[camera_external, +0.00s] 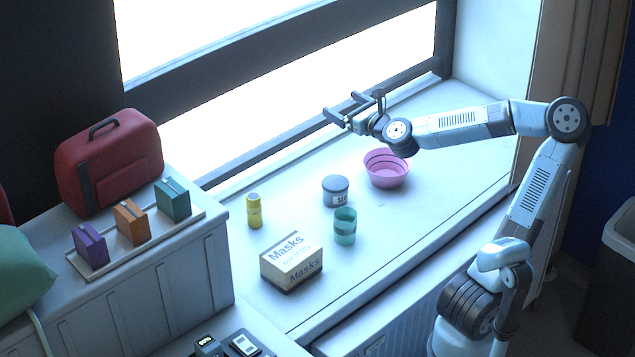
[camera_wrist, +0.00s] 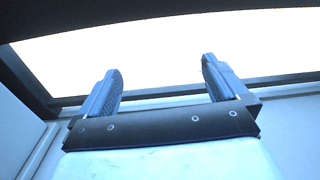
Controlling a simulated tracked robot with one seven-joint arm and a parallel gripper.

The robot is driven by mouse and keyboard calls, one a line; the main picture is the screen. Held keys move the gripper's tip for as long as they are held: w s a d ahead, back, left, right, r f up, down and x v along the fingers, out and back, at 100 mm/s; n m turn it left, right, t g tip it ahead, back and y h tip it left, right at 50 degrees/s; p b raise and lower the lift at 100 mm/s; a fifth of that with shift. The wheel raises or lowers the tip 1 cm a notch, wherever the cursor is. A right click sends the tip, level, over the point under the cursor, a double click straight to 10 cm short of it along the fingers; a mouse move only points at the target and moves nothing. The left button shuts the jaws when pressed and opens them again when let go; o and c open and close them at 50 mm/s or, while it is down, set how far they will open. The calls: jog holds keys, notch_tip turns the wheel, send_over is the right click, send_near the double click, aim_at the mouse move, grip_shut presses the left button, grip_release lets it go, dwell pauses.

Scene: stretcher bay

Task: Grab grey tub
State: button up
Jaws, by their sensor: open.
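My gripper (camera_external: 342,109) is open and empty, raised above the counter near the window and pointing left. It is well above and behind the tub, apart from it. In the wrist view my gripper (camera_wrist: 158,80) shows two spread fingers with only the window and its frame beyond. The tub does not show there.
A pink bowl (camera_external: 387,170), a teal cup (camera_external: 345,227), a yellow bottle (camera_external: 254,211) and a masks box (camera_external: 291,262) stand around the tub on the counter (camera_external: 420,220). A red case (camera_external: 108,165) and a tray of small boxes (camera_external: 137,240) are at left. The counter's right part is clear.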

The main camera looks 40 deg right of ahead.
aim_at(344, 193)
jog(key=shift+m, duration=0.4)
jog(key=f, duration=2)
jog(key=d+f, duration=0.1)
jog(key=f, duration=0.9)
jog(key=shift+s+f, duration=0.2)
jog(key=shift+f, duration=0.15)
jog(key=shift+w+d, duration=0.15)
jog(key=shift+w, duration=2.35)
jog(key=shift+c, duration=0.4)
jog(key=c, duration=0.9)
jog(key=shift+o, duration=0.2)
jog(key=shift+r, duration=0.1)
